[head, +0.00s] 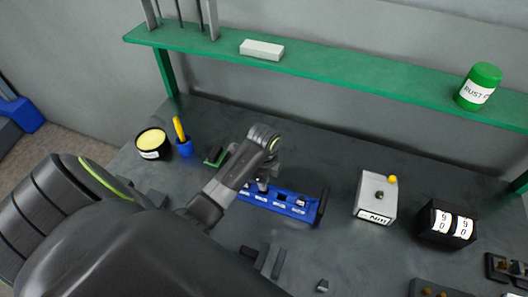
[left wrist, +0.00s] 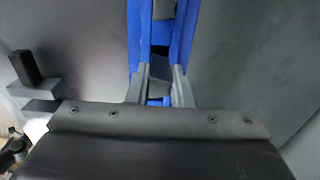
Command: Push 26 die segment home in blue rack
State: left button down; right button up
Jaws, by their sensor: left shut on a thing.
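The blue rack (head: 313,211) stands mid-table with white labels along its front, too small to read. It also shows in the left wrist view (left wrist: 134,38), running away between and beyond my fingers. My left gripper (head: 262,186) points down over the rack's left part. In the left wrist view, my left gripper's (left wrist: 160,88) two grey fingers are close together at the rack, shut on a small piece, apparently the die segment. That piece is mostly hidden, so its number and how deep it sits cannot be told. A small metal piece shows at the rack's right end. My right gripper is out of view.
A grey box with a yellow button (head: 376,193) and a black counter (head: 446,222) stand right. A green shelf (head: 340,72) spans the back.

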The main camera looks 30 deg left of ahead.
pick_arm(q)
jog(key=shift+f, duration=0.25)
dwell(0.6)
jog(key=shift+p, duration=0.45)
dwell(0.4)
jog(key=shift+p, duration=0.5)
dwell(0.5)
jog(key=shift+p, duration=0.45)
